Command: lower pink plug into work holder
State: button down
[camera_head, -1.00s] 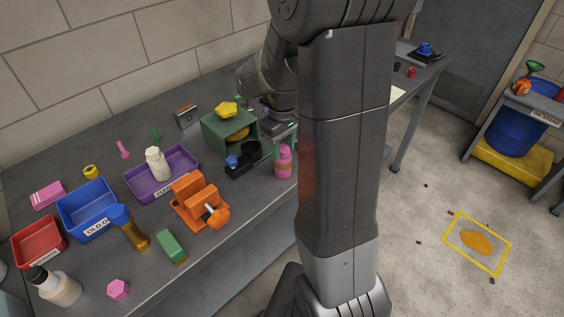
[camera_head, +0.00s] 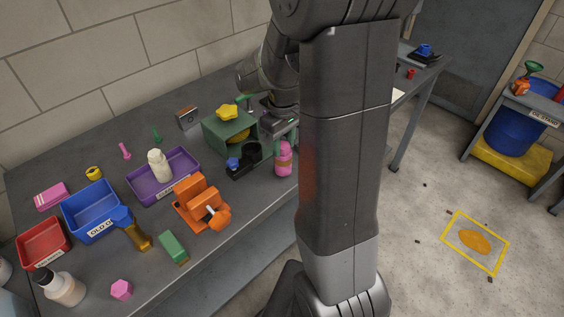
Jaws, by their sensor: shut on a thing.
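My gripper (camera_head: 283,134) is near the table's front edge, left of my dark arm column, and points down. It is shut, with a pink bottle-shaped piece with an orange band (camera_head: 284,160), which I take for the pink plug, at its fingertips. The exact grip is partly hidden. Whether the piece touches the table is not clear. Left of it is a black holder (camera_head: 236,172) with a blue knob and a dark round part. An orange vise (camera_head: 200,203) stands farther left. I cannot tell which of these is the work holder.
A green open box (camera_head: 214,138) with a yellow star-shaped piece (camera_head: 227,112) on top is behind the black holder. A purple tray (camera_head: 180,190) holds a white bottle. Blue (camera_head: 80,233) and red (camera_head: 27,262) bins stand left.

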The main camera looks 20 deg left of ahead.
jog(key=shift+r+p, duration=2.3)
jog(key=shift+r, duration=0.75)
jog(key=shift+f, duration=0.1)
jog(key=shift+s, duration=0.1)
